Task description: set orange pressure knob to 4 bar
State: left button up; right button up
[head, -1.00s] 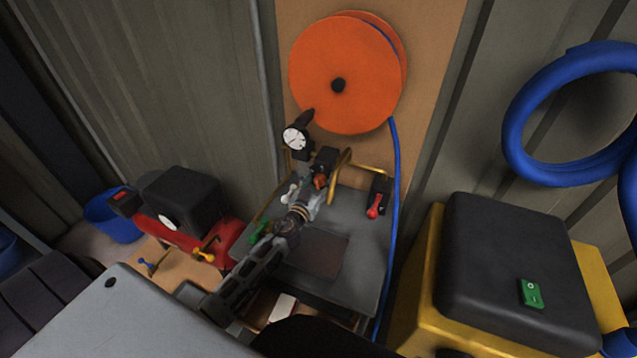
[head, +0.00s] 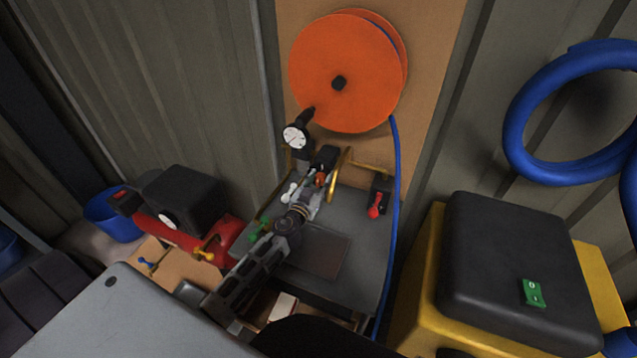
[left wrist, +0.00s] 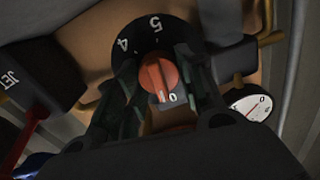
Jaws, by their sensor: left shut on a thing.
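The orange pressure knob (left wrist: 158,72) sits on a black dial (left wrist: 150,38) with white figures. In the left wrist view, 4 and 5 show at the top and 0 near the bottom. A short white mark shows at the knob's lower edge, beside the 0. My left gripper (left wrist: 160,84) is shut on the knob, one dark finger on each side; the fingers hide parts of the dial. In the head view the knob (head: 321,179) shows small at the tip of my left gripper (head: 316,187). My right gripper is not in view.
A red lever (head: 375,207) is to the right, green (head: 259,230) and white (head: 289,192) handles to the left. An orange hose reel (head: 345,75) hangs above.

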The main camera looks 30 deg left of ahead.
pick_arm(q)
jog(key=shift+m+b, duration=0.35)
jog(key=shift+m, duration=1.85)
jog(key=m, duration=0.4)
jog(key=shift+d+f, duration=0.1)
jog(key=shift+d, duration=0.05)
jog(key=shift+m+b, duration=0.3)
jog(key=shift+m, duration=0.6)
jog(key=m, duration=0.4)
jog(key=shift+f, duration=0.1)
jog(key=m, duration=0.7)
jog(key=shift+f, duration=0.1)
jog(key=shift+m, duration=1)
jog(key=m+p, duration=0.1)
jog(key=m, duration=0.1)
jog(key=shift+f+m, duration=0.1)
jog(key=shift+m, duration=0.2)
jog(key=shift+f+m+p, duration=0.1)
jog(key=shift+m+p, duration=0.2)
jog(key=shift+m, duration=0.9)
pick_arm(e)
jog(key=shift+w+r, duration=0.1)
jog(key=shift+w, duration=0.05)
pick_arm(q)
jog(key=shift+m, duration=0.3)
